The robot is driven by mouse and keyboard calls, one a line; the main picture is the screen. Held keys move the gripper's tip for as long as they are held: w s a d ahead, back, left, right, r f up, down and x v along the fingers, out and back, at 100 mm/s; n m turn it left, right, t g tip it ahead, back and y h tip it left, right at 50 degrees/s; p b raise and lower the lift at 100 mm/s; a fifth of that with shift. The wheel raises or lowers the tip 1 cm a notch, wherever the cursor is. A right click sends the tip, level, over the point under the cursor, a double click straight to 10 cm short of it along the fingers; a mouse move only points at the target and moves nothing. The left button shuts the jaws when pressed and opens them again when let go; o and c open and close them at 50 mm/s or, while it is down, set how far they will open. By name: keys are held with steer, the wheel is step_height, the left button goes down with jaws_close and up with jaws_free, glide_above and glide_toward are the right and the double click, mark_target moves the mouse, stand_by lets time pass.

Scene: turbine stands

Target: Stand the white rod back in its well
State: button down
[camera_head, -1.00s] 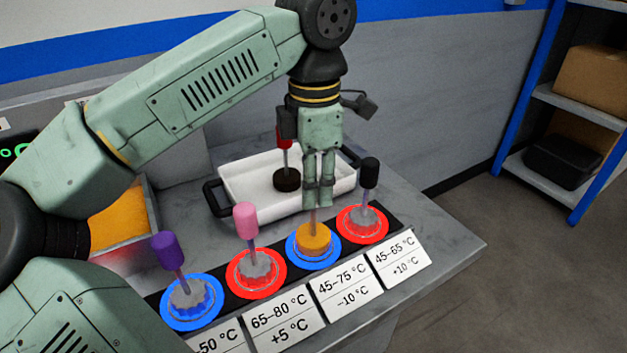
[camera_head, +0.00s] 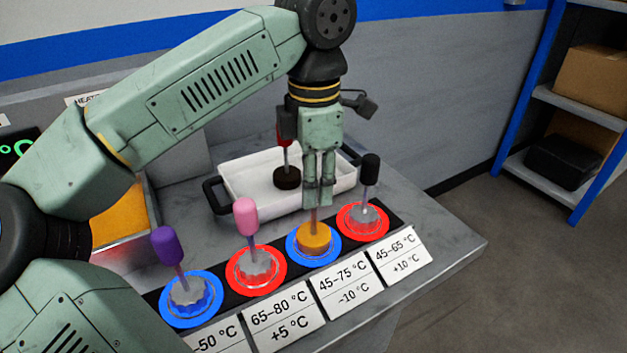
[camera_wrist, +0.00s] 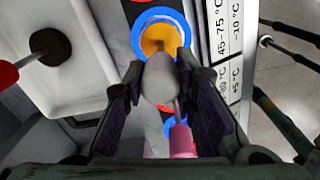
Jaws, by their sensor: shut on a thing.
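My gripper (camera_head: 319,198) points straight down over the blue-ringed well (camera_head: 292,243), the third from the left in the row. In the wrist view my gripper (camera_wrist: 163,95) is shut on the pale handle of the white rod (camera_wrist: 160,78). In the head view the fingers mostly hide that handle. The rod's thin shaft (camera_head: 315,215) shows below the fingertips, upright, reaching an orange disc (camera_head: 314,238) inside the blue ring. I cannot tell whether the disc sits fully down in the well.
Purple (camera_head: 167,246), pink (camera_head: 244,216) and black (camera_head: 370,168) handled rods stand in the neighbouring wells. A white tray (camera_head: 240,185) behind holds a red-handled rod with a dark disc (camera_head: 287,178). Temperature labels (camera_head: 345,287) lie in front. The bench's right end is clear.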

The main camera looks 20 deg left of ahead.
steer(key=shift+s+f, duration=0.2)
steer(key=shift+f, duration=0.3)
steer(key=c, duration=1.5)
jaws_free()
steer(key=shift+w+f, duration=0.1)
steer(key=shift+w, duration=0.1)
steer(key=shift+c, duration=0.2)
steer(key=o, duration=0.3)
steer(key=shift+r, duration=0.2)
steer(key=shift+o, duration=0.2)
steer(key=shift+o, duration=0.6)
steer(key=shift+r, duration=0.1)
steer(key=shift+r+p, duration=2.75)
steer(key=shift+r, duration=0.8)
